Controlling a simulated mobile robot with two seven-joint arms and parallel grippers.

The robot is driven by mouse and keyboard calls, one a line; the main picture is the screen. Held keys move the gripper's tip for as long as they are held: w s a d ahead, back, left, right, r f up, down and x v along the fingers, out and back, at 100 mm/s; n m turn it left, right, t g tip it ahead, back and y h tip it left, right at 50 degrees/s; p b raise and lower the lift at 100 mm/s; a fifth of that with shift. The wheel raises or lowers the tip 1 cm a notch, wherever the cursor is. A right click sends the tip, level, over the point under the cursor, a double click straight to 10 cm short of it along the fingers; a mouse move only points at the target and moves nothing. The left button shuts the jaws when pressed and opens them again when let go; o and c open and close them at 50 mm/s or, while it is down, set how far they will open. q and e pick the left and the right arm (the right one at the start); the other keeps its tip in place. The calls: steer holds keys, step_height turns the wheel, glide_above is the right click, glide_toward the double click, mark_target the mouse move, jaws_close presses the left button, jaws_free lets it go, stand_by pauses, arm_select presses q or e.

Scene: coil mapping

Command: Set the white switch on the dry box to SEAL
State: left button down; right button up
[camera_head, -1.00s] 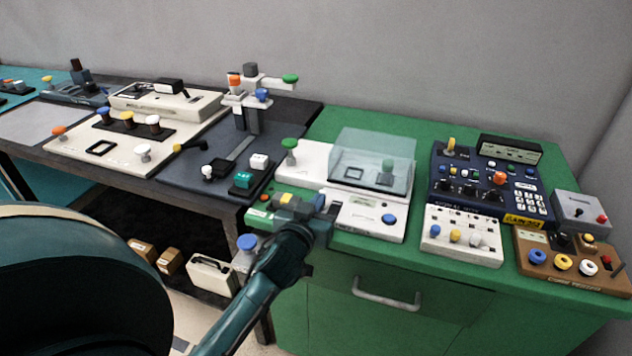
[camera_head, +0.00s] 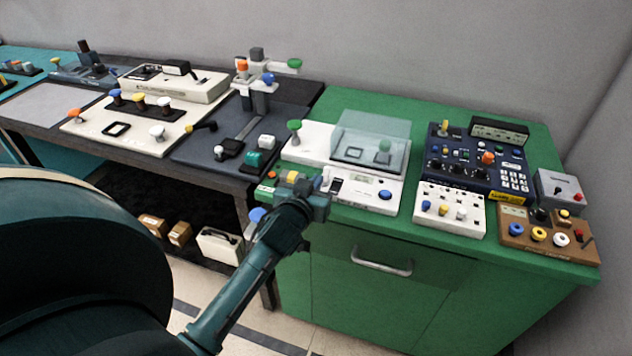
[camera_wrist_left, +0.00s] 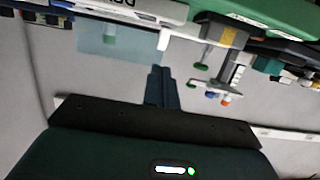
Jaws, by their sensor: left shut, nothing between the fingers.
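The dry box (camera_head: 311,139) is a white unit with a clear lid near the left end of the green cabinet top. Its front panel carries a small display, a blue knob (camera_head: 385,195) and a dark slot with a pale piece, which looks like the white switch (camera_head: 335,185). Its setting is too small to read. My left gripper (camera_head: 322,183) is just left of this slot at the front edge; contact cannot be told. In the left wrist view, its closed fingers (camera_wrist_left: 161,88) hold nothing. A white lettered housing (camera_wrist_left: 130,10) shows above them. My right gripper is out of view.
Right of the dry box stand a white knob panel (camera_head: 449,210), a dark blue console (camera_head: 455,178), a brown panel (camera_head: 548,237) and a grey box (camera_head: 562,188). A dark table with a lever stand (camera_head: 260,95) adjoins at left. The cabinet handle (camera_head: 381,262) sits below.

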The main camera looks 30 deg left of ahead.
arm_select(q)
steer(key=r+v, duration=0.1)
steer(key=v, duration=0.7)
steer(key=shift+s+r, duration=0.15)
steer(key=shift+r, duration=0.25)
steer(key=shift+d, duration=0.15)
